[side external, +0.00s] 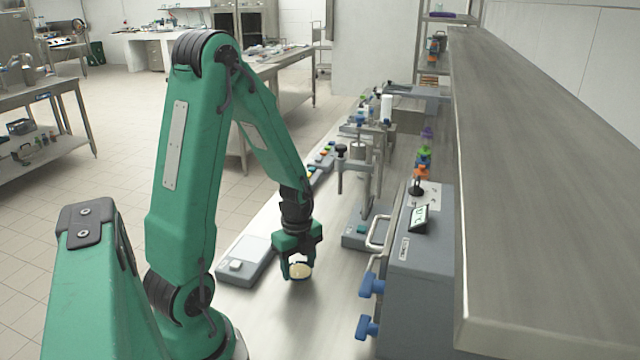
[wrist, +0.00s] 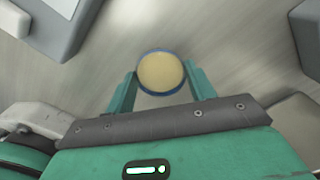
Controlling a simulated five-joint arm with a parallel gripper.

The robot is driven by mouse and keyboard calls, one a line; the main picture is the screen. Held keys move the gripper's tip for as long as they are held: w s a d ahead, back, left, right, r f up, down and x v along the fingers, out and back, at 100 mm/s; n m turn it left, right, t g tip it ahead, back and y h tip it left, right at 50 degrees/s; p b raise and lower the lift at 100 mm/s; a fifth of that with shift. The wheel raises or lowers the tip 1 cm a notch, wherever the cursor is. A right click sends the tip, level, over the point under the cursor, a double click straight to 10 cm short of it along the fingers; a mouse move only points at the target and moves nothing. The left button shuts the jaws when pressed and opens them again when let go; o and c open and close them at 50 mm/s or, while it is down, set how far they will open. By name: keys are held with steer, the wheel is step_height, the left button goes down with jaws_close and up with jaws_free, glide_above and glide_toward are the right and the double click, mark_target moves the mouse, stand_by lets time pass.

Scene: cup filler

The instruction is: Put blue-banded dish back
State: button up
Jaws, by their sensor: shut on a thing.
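The blue-banded dish (wrist: 160,73) is small and round, with a blue rim and pale yellow contents. In the wrist view it sits between the tips of my two green fingers. My gripper (wrist: 161,85) is shut on it. In the side view the dish (side external: 300,271) shows as a pale disc at the fingertips of my gripper (side external: 298,262), which points down over the bench. A shadow lies on the bench below it. I cannot tell for sure how high the dish is above the surface.
A flat grey device with a pale plate (side external: 246,252) lies left of my gripper. A press-like stand (side external: 360,190) stands behind to the right. A grey cabinet with blue knobs (side external: 415,270) and a long steel shelf (side external: 540,150) bound the right. The bench front (side external: 300,325) is clear.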

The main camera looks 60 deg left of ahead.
mark_target(299, 268)
steer(key=shift+f, duration=0.65)
steer(key=shift+f, duration=0.1)
steer(key=o, duration=1)
steer(key=shift+o, duration=0.2)
step_height(299, 268, up, 12)
steer(key=shift+d+r, duration=0.1)
steer(key=shift+r, duration=0.1)
stand_by(0.5)
